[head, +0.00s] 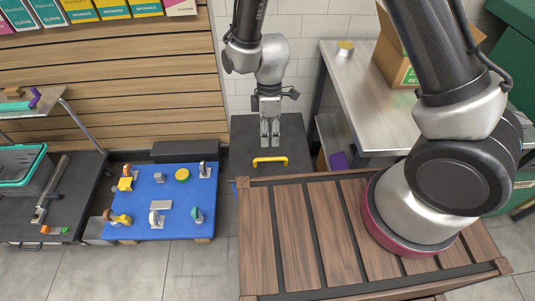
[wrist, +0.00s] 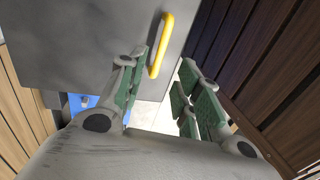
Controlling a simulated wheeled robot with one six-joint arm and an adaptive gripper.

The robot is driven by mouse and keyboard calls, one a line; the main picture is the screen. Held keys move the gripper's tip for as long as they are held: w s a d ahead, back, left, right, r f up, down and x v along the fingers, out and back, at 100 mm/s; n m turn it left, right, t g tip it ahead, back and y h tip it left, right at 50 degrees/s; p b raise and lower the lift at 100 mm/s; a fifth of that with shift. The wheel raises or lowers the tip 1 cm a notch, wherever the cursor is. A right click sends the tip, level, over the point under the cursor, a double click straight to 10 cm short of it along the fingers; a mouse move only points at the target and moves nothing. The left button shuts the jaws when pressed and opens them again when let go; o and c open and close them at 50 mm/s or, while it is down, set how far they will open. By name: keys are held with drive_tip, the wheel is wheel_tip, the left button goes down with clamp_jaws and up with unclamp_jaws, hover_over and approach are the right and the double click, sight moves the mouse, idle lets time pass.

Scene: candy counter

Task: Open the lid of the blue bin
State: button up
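The bin's flat dark grey lid (head: 240,160) lies behind the slatted wooden top and looks shut. A yellow bar handle (head: 269,161) sits near its front edge. Only a sliver of blue shows at the lid's left front corner; the wood hides most of the bin's body. My gripper (head: 270,138) points down above the lid, just behind the handle in the head view. In the wrist view the lid (wrist: 85,45) fills the upper left. The handle (wrist: 160,45) is beyond the fingertips there, and my gripper (wrist: 165,85) is open with nothing between its fingers.
The slatted wooden top (head: 305,235) stands directly in front of the bin. A blue board (head: 160,185) with several casters is at left. A steel table (head: 365,105) with a cardboard box (head: 393,55) is at right. A wood-slat wall (head: 110,85) is behind.

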sight(270, 153)
drive_tip(key=f, duration=0.2)
drive_tip(key=s+f, duration=0.1)
drive_tip(key=f, duration=0.4)
drive_tip(key=shift+s+f, duration=0.25)
clamp_jaws()
